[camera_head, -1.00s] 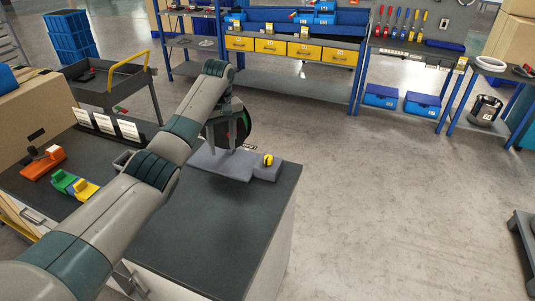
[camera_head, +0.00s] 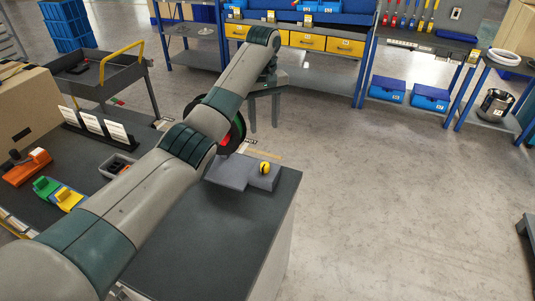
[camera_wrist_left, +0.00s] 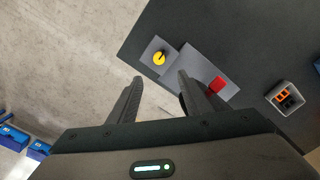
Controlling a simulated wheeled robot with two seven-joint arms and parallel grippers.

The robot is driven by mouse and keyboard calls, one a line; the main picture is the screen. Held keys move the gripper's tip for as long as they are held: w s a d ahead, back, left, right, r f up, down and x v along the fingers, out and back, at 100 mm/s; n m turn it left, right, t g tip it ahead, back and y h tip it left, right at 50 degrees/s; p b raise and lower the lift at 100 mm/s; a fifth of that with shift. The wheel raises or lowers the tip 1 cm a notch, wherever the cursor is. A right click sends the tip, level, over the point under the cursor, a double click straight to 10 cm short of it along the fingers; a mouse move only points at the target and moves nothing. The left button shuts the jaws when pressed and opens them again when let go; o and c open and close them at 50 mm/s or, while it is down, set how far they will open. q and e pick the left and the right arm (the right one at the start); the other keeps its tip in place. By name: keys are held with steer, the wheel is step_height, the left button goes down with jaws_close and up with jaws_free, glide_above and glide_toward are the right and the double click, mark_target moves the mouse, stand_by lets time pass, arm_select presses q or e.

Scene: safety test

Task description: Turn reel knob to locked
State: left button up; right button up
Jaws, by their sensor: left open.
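The yellow knob (camera_head: 264,168) with a dark mark sits on a small grey block at the right end of the grey reel base (camera_head: 228,174). The dark reel (camera_head: 239,133), with green and red parts, stands behind the base, partly hidden by my left arm. My left gripper (camera_head: 264,128) is open and empty, fingers down, beyond the knob and apart from it. In the left wrist view the knob (camera_wrist_left: 159,58) appears just past the open fingertips (camera_wrist_left: 160,77); a red part (camera_wrist_left: 216,84) shows by the right finger. My right gripper is out of view.
The dark bench top (camera_head: 230,225) is clear in front of the base. A small grey bin (camera_head: 117,166), white cards and coloured blocks (camera_head: 60,193) lie to the left. Open floor (camera_head: 390,190) is on the right.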

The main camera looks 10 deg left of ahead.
mark_target(265, 164)
arm_select(q)
steer(key=f+p, duration=0.1)
steer(key=f, duration=0.4)
steer(key=f+p, duration=0.1)
steer(key=f, duration=0.4)
steer(key=f+p, duration=0.1)
steer(key=f, duration=0.4)
steer(key=shift+w+f+p, duration=0.25)
steer(key=shift+f+p, duration=0.1)
steer(key=shift+f, duration=0.75)
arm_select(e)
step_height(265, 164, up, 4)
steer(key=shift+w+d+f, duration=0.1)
arm_select(q)
steer(key=c, duration=1.1)
